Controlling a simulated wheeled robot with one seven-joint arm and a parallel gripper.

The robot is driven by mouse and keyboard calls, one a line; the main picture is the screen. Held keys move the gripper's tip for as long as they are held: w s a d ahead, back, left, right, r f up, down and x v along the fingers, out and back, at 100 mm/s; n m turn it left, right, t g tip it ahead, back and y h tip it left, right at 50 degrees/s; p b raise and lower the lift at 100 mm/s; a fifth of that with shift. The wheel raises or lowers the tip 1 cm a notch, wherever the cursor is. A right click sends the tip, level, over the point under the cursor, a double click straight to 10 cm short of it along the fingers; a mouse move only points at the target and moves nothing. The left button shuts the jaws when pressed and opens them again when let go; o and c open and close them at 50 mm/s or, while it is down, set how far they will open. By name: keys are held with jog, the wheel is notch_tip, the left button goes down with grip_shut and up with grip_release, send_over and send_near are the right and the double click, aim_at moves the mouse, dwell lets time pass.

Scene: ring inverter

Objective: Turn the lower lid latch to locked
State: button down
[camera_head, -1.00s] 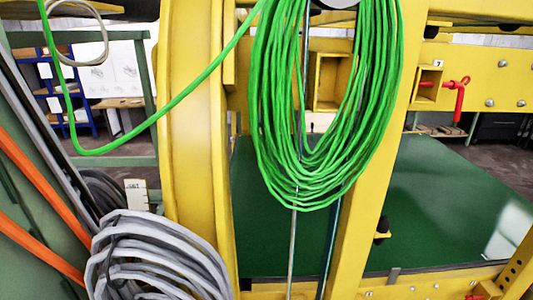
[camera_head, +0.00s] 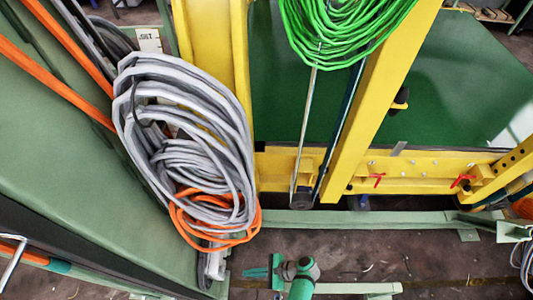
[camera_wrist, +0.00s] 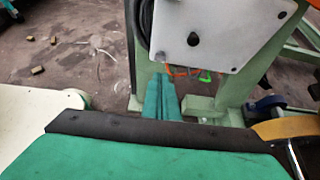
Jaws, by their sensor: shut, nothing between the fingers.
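My gripper (camera_head: 258,272) shows low in the head view, above the floor and in front of the yellow frame. It is shut and empty, with its teal fingers together. In the wrist view the fingers (camera_wrist: 162,97) point toward a green post. Two small red handles sit on the lower yellow beam, one near the middle (camera_head: 376,180) and one farther right (camera_head: 461,180). My gripper is apart from both, to their lower left. I cannot tell which, if either, is the lower lid latch.
Coiled grey cable (camera_head: 180,130) and orange cable (camera_head: 250,225) hang at the left. A green cable coil (camera_head: 345,30) hangs from above. A green floor rail (camera_head: 350,220) crosses before the yellow frame. A pale plate with a black knob (camera_wrist: 215,30) stands ahead in the wrist view.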

aim_at(224, 274)
jog(key=a, duration=0.7)
jog(key=shift+r, duration=0.2)
jog(key=shift+w+f, duration=0.1)
jog(key=shift+f, duration=0.5)
dwell(1.0)
jog(key=shift+a, duration=0.1)
dwell(1.0)
jog(key=shift+r, duration=0.4)
jog(key=d, duration=0.6)
jog(key=shift+s, duration=0.25)
dwell(0.3)
